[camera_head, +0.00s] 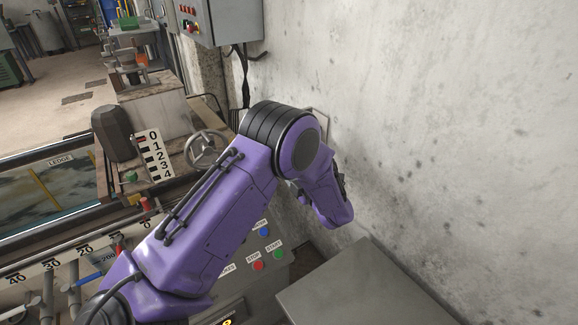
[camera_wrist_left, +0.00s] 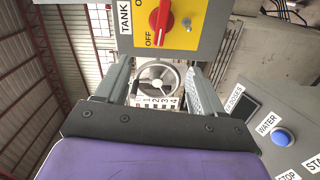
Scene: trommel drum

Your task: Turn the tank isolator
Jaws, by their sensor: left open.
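The tank isolator (camera_wrist_left: 161,16) is a red rotary handle on a yellow plate, at the top of the left wrist view. A sideways TANK label (camera_wrist_left: 124,16) is beside it, and OFF is printed by one end of the handle. The picture's top edge cuts the plate off. My left gripper (camera_wrist_left: 160,72) is open and empty, its two grey fingers apart below the plate in that view. I cannot tell whether they touch it. In the head view my purple left arm reaches across to the wall side, and its fingers cannot be made out. My right gripper is not in view.
A grey wall box (camera_head: 234,22) hangs at the top. A handwheel (camera_head: 205,149) and number scale (camera_head: 154,155) stand behind my arm. Labelled buttons, including a blue WATER button (camera_wrist_left: 282,137), are close by. A grey surface (camera_head: 365,290) lies by the wall.

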